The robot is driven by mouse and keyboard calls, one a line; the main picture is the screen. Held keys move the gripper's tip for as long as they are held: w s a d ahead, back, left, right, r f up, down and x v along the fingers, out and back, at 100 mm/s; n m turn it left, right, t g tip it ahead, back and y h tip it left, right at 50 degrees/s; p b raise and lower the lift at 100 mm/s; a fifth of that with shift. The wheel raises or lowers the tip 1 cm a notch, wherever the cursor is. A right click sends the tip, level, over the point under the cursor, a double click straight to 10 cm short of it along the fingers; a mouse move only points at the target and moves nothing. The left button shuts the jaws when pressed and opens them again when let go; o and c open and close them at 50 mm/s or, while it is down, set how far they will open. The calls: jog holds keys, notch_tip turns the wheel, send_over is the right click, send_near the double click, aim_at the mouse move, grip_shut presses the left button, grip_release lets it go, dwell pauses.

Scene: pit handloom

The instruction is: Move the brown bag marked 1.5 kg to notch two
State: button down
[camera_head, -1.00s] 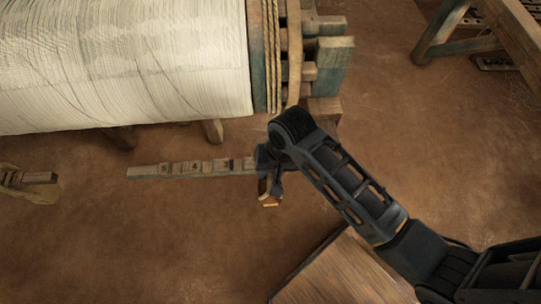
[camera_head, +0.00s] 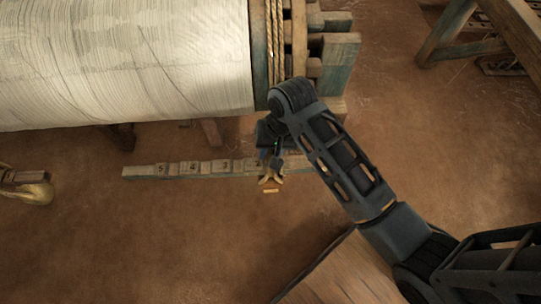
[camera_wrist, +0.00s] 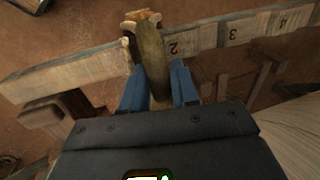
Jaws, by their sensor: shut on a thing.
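My gripper (camera_wrist: 158,90) is shut on an olive-brown bag (camera_wrist: 149,55), its blue fingers on either side. The bag covers part of a wooden notched beam (camera_wrist: 70,75), just left of the mark 2 in the wrist view. Pale ends of the bag or its hanger show at the beam. I cannot tell whether it rests on the beam or is held just above. No 1.5 kg mark is legible. In the head view the beam (camera_head: 140,172) shows marks 5, 4 and 3; my gripper (camera_head: 272,165) and the bag (camera_head: 270,180) are near its right end.
A large roll of white thread (camera_head: 120,60) with a wooden end frame (camera_head: 335,55) stands just behind the beam. A second, golden-brown bag (camera_head: 38,193) is at far left. A wooden board (camera_head: 335,270) lies at the front. Bare floor is open at front left.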

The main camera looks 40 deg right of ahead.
jog(key=shift+w+f+b, duration=0.1)
jog(key=shift+f+b, duration=0.2)
jog(key=shift+f, duration=0.75)
jog(key=shift+f, duration=0.35)
jog(key=c, duration=0.8)
grip_release()
jog(key=shift+f, duration=0.15)
jog(key=r, duration=0.5)
jog(key=s+d+r+p, duration=0.1)
jog(key=r, duration=0.2)
jog(key=shift+d, duration=0.1)
